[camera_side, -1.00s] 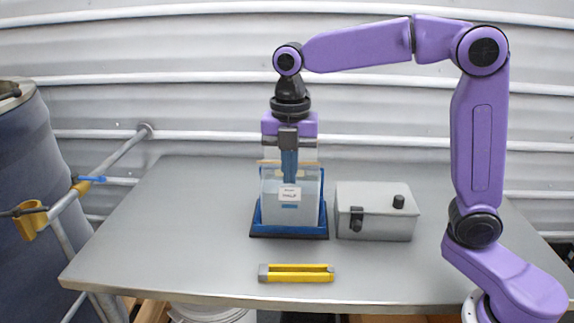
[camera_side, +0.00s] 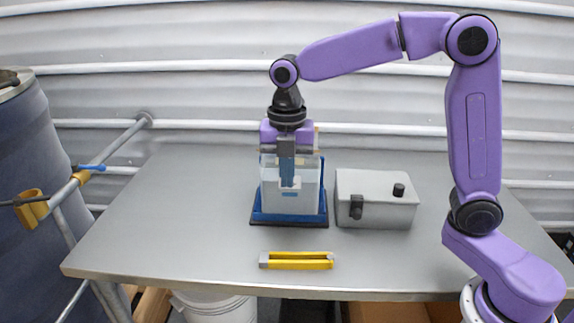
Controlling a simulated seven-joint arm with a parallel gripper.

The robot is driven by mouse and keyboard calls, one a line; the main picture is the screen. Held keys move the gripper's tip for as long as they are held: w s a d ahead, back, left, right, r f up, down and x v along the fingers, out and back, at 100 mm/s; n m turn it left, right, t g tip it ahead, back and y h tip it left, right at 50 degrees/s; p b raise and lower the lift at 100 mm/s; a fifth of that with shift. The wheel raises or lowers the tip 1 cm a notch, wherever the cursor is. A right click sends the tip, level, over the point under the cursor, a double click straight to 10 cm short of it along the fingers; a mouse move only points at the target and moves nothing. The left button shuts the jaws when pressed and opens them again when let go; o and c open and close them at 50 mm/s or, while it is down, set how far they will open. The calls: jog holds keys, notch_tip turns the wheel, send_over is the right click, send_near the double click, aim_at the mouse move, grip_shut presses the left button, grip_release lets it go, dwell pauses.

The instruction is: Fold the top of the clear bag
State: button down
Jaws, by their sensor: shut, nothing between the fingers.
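The clear bag (camera_side: 308,200) stands upright in a blue holder (camera_side: 322,214) with a dark base, near the middle of the table. A small pale label shows on its front, partly covered by my fingers. My gripper (camera_side: 287,184) points straight down at the bag's front side, with its blue fingers shut and nothing held. The fingertips overlap the upper half of the bag in this view; I cannot tell whether they touch it. The gripper body covers much of the bag's top edge, so the shape of the top is unclear.
A grey box (camera_side: 376,198) with black knobs sits just right of the holder. A yellow clip-like tool (camera_side: 297,260) lies in front, near the table's front edge. The table (camera_side: 165,210) is clear on the left. A dark blue drum (camera_side: 35,180) stands off the table's left side.

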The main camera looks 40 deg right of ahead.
jog(key=w+d+f, duration=0.1)
jog(key=w+d, duration=0.9)
jog(key=shift+f, duration=0.4)
dwell(1.5)
dwell(0.5)
jog(key=shift+r, duration=0.1)
jog(key=shift+s+a+r, duration=0.6)
jog(key=shift+r, duration=0.25)
jog(key=shift+s+a+r, duration=0.55)
jog(key=shift+a+r, duration=0.05)
jog(key=shift+r, duration=0.2)
jog(key=shift+s+a+r, duration=0.6)
jog(key=shift+r, duration=0.25)
